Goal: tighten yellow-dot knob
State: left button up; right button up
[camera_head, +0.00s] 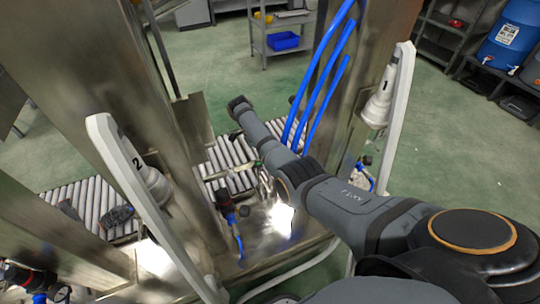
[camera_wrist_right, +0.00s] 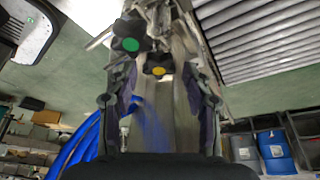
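The yellow-dot knob (camera_wrist_right: 158,71) is a dark knob with a yellow dot on its face. In the right wrist view it sits near the upper middle, beyond and between the fingers of my right gripper (camera_wrist_right: 158,92). The fingers are apart, one on each side, and nothing shows gripped between them. I cannot tell how far the knob is from the fingertips. In the head view my right arm reaches in from the lower right; its gripper cannot be made out there. My left gripper is not in either view.
A dark knob with a green dot (camera_wrist_right: 130,44) sits close by, up and left of the yellow one. White posts labelled 1 (camera_head: 398,85) and 2 (camera_head: 130,170), metal columns, blue hoses (camera_head: 318,75) and a roller conveyor (camera_head: 85,195) crowd the area.

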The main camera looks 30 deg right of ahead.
jog(key=v, duration=1.2)
dwell(0.3)
